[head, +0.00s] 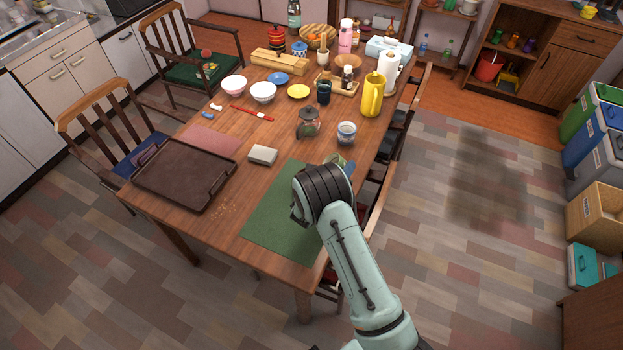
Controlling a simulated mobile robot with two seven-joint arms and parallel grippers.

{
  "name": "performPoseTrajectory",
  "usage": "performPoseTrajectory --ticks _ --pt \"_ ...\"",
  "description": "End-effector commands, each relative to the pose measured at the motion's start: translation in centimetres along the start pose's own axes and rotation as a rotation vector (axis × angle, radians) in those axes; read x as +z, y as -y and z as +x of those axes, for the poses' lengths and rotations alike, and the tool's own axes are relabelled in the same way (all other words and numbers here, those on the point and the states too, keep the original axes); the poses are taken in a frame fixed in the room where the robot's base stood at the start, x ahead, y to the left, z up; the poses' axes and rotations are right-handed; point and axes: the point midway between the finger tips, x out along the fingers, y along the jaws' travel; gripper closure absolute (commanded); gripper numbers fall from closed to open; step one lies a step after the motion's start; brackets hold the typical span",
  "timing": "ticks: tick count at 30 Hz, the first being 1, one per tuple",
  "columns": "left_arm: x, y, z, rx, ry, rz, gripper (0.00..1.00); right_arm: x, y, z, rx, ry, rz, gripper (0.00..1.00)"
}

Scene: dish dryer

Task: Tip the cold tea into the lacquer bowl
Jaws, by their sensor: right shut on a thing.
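My right arm comes in from the bottom right, and its wrist hides most of the right gripper (342,166). The gripper is at the green mat's far right corner, shut on a small greenish thing (336,159), perhaps a cup. What is inside it cannot be seen. I cannot pick out a lacquer bowl for sure. A patterned blue-and-white cup (346,133) stands just beyond the gripper. A dark teapot-like vessel (308,121) is left of that cup. My left gripper is out of view.
The green mat (275,218) lies bare at the near table edge. A brown tray (187,174) and a small pale box (263,155) are to its left.

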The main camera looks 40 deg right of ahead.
Motion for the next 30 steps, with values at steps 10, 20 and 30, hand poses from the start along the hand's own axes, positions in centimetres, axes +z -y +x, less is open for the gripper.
performPoseTrajectory --ticks 10,20,30 --pt "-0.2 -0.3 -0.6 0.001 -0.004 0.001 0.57 0.3 0.1 -0.1 -0.019 0.014 -0.042 0.62" --pt "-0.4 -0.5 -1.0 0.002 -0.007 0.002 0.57 0.6 0.2 -0.1 -0.037 0.026 -0.081 0.62" --pt "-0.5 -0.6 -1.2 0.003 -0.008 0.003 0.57 0.5 0.1 -0.1 -0.055 0.038 -0.122 0.62"
